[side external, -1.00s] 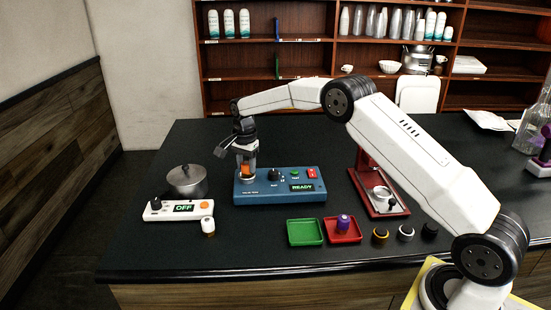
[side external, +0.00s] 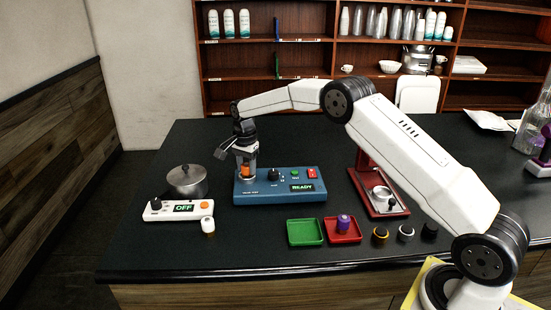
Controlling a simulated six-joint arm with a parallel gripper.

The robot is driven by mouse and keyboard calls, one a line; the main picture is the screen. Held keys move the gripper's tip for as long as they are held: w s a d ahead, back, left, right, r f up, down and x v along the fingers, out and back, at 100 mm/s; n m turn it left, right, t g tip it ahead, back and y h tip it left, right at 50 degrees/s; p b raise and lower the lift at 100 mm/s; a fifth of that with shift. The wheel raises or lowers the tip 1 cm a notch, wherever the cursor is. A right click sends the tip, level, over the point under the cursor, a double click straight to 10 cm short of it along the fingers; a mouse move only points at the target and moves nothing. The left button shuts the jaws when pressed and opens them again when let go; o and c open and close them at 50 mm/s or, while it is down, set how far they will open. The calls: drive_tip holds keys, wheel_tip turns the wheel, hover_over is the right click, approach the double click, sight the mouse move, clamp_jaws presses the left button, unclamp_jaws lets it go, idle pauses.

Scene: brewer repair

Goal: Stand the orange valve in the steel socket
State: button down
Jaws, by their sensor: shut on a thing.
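The orange valve (side external: 245,170) is at the left end of the blue test unit (side external: 275,190), under my gripper (side external: 244,160). My gripper points down and is shut on the valve. The steel socket (side external: 246,178) is at the valve's lower end on the blue unit, mostly covered by the valve and the fingers. The valve looks upright. I cannot tell how deep it sits in the socket. The unit's display reads READY.
In front are a green tray (side external: 305,232) and a red tray (side external: 350,238) holding a purple valve (side external: 344,222). A red stand (side external: 372,190) is right.

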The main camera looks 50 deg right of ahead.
drive_tip(key=shift+f, duration=0.2)
idle(0.5)
unclamp_jaws()
drive_tip(key=shift+r, duration=0.1)
drive_tip(key=shift+r, duration=4.05)
drive_tip(key=shift+s+a, duration=0.1)
drive_tip(key=s+a+f+n+t, duration=0.1)
drive_tip(key=s+n, duration=0.4)
drive_tip(key=s, duration=0.5)
drive_tip(key=s+a+f+n, duration=0.2)
drive_tip(key=s+a+n, duration=0.2)
drive_tip(key=s, duration=0.7)
drive_tip(key=s+a+f+n+t, duration=0.1)
drive_tip(key=s+a+f+n, duration=0.1)
drive_tip(key=s+n, duration=0.4)
drive_tip(key=s+a, duration=0.1)
drive_tip(key=s, duration=0.4)
drive_tip(key=shift+a+f+n+t, duration=0.15)
drive_tip(key=shift+f+n+t, duration=0.1)
drive_tip(key=shift+n+t, duration=0.05)
